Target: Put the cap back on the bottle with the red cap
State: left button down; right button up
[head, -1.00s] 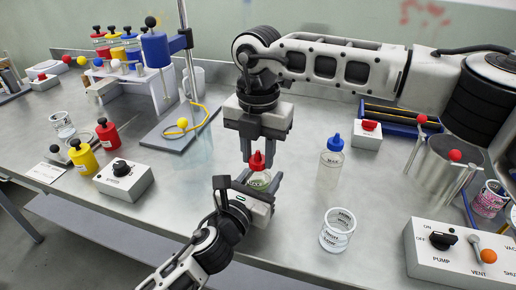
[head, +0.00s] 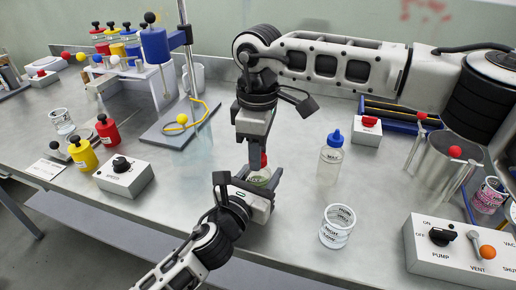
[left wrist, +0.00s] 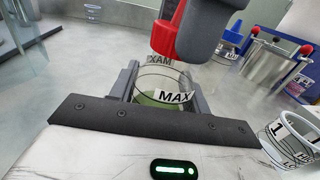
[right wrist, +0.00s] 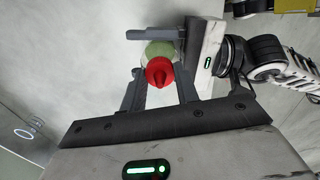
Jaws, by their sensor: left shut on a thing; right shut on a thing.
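The bottle (left wrist: 172,84) is clear, with MAX marks and green liquid. My left gripper (head: 258,180) is shut around its body and holds it upright near the bench front; it also shows in the left wrist view (left wrist: 163,90). The red cap (left wrist: 168,32) has a pointed tip and is at the bottle's top. My right gripper (head: 260,163) points down from above and is shut on the cap, which shows between its fingers in the right wrist view (right wrist: 158,72). In the head view its finger hides most of the cap. I cannot tell whether the cap is seated on the neck.
A blue-capped bottle (head: 331,158) stands to the right of the grippers, with an empty beaker (head: 338,228) in front of it. A control box (head: 458,250) is at the front right, a knob box (head: 124,176) at the left. Bench between is clear.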

jog(key=shift+m, duration=0.4)
jog(key=o, duration=0.9)
jog(key=shift+r, duration=0.1)
jog(key=shift+r, duration=2.2)
jog(key=shift+c, duration=0.2)
